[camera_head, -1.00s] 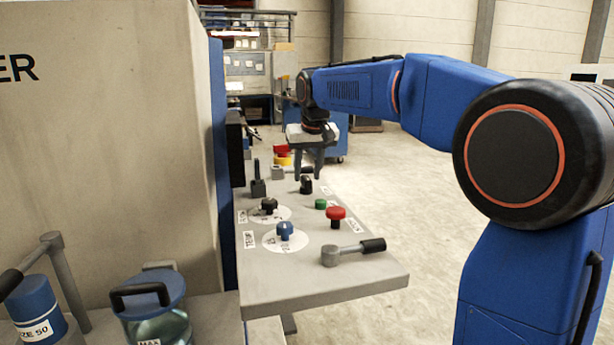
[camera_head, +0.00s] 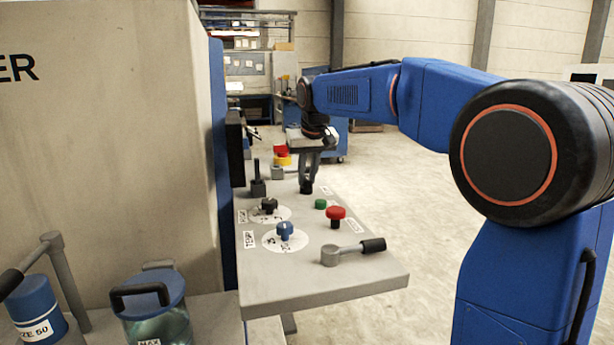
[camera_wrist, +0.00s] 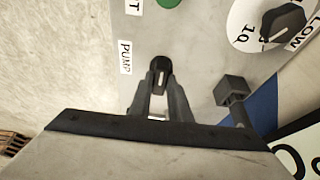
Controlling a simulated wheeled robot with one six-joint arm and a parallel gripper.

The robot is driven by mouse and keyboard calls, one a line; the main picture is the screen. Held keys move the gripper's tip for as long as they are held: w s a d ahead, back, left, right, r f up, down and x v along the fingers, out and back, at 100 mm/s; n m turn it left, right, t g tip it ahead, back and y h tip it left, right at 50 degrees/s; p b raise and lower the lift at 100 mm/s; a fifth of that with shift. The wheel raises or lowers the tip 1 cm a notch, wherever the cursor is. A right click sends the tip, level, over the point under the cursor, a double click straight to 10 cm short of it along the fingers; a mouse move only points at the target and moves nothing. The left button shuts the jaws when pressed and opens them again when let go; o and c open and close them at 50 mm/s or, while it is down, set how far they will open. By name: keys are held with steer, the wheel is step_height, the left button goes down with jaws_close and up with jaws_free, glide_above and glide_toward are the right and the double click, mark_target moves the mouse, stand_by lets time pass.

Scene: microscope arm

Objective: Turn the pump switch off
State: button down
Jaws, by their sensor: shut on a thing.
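The pump switch is a small black knob with a white pointer line, seen in the wrist view (camera_wrist: 160,75) beside the PUMP label (camera_wrist: 125,57). In the head view the knob (camera_head: 306,187) stands on the grey panel (camera_head: 330,280), partly hidden by the fingers. My gripper (camera_head: 308,180) points down over it, and its two fingers are shut on the knob, one on each side. The gripper also shows in the wrist view (camera_wrist: 160,92). The pointer line lies roughly along the picture's vertical in the wrist view.
A green button (camera_head: 320,204) and a red mushroom button (camera_head: 336,214) stand nearer on the panel. A black dial (camera_head: 269,206), a blue dial (camera_head: 285,230) and a lever with a black grip (camera_head: 372,246) are also there. A toggle lever (camera_head: 258,185) stands left of the gripper.

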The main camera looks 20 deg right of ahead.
steer(key=n+y, duration=0.1)
steer(key=n, duration=0.3)
steer(key=shift+d+y, duration=0.2)
steer(key=shift+y, duration=0.2)
steer(key=n, duration=0.2)
steer(key=n+g+y, duration=0.1)
steer(key=n, duration=0.1)
steer(key=shift+w+d+n, duration=0.1)
steer(key=shift+w+n, duration=0.05)
steer(key=shift+n, duration=0.15)
steer(key=n, duration=0.2)
steer(key=n+g+y, duration=0.1)
steer(key=n, duration=0.1)
steer(key=shift+w+g, duration=0.15)
steer(key=shift+g, duration=0.15)
steer(key=n, duration=0.2)
steer(key=n+g, duration=0.1)
steer(key=n, duration=0.1)
steer(key=shift+w+n+g+y, duration=0.1)
steer(key=shift+n+g+y, duration=0.2)
steer(key=shift+y, duration=0.1)
steer(key=shift+n, duration=0.3)
steer(key=c, duration=1.6)
jaws_free()
steer(key=shift+c, duration=0.2)
